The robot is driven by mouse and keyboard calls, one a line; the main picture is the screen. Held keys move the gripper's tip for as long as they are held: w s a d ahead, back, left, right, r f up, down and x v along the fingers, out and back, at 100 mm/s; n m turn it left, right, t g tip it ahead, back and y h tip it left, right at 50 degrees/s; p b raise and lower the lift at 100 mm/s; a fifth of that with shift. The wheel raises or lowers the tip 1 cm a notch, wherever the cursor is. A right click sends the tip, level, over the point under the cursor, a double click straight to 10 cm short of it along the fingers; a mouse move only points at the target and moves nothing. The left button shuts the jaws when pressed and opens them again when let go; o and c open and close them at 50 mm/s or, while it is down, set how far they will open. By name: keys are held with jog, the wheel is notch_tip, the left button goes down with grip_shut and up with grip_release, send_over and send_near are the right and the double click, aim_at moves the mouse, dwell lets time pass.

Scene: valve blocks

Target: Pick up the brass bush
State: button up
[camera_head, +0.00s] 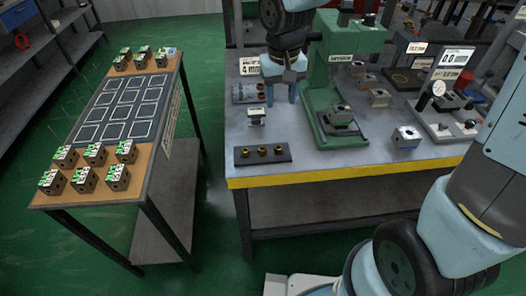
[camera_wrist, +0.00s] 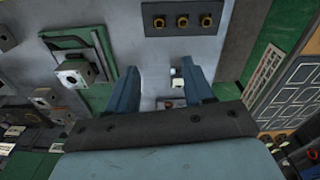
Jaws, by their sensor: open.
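Three small brass bushes stand in a row on a dark strip (camera_head: 238,160) near the front of the workbench: the left bush (camera_head: 245,154), the middle bush (camera_head: 262,151) and the right bush (camera_head: 278,150). In the wrist view the same row shows at the top, with its middle bush (camera_wrist: 182,21) clear of my fingers. My gripper (camera_head: 280,100) is open and points down over the bench, behind the row in the head view. In the wrist view nothing is gripped between its fingertips (camera_wrist: 160,68). I cannot tell which bush the task means.
A small block with a white top (camera_head: 256,115) stands left of my gripper. A green press (camera_head: 345,60) stands close on the right, with a metal block (camera_head: 340,113) on its base. Another metal block (camera_head: 406,137) lies farther right. A separate table (camera_head: 160,135) with several tagged blocks stands left.

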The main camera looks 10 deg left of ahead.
send_over(262, 148)
notch_tip(262, 148, down, 4)
jog(key=shift+n+g, duration=0.4)
notch_tip(262, 148, down, 14)
jog(key=shift+r, duration=0.1)
grip_shut()
dwell(0.6)
